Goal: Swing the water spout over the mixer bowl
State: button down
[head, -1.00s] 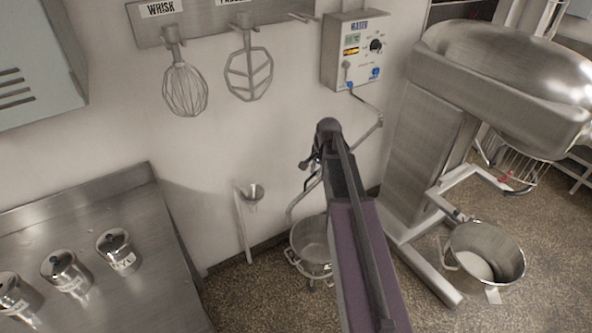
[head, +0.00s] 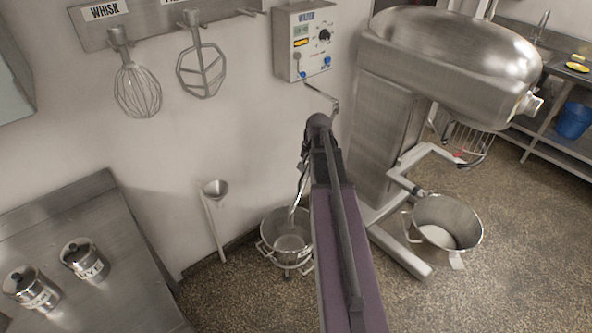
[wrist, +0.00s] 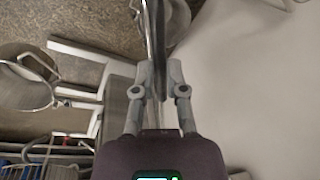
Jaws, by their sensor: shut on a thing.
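The water spout (head: 299,188) is a thin bent metal pipe on a swing arm below the water meter box (head: 304,42). Its lower end hangs over the steel bowl on a low wheeled stand (head: 287,242). My gripper (head: 312,150) is mostly hidden behind my own arm in the head view. In the wrist view my gripper (wrist: 159,78) is shut on the spout (wrist: 157,35). The mixer (head: 385,115) stands to the right, with another steel bowl (head: 447,225) low in front of it, holding something white. I cannot tell exactly how that bowl is supported.
A whisk (head: 137,88) and a flat beater (head: 202,70) hang on the wall. A funnel-topped pipe (head: 214,205) stands by the wall. A steel table (head: 85,225) with lidded canisters is at left. The mixer column and its legs stand close right of my arm.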

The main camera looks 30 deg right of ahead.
jog(key=shift+w+d, duration=0.1)
jog(key=shift+d, duration=0.05)
jog(key=c, duration=0.7)
grip_release()
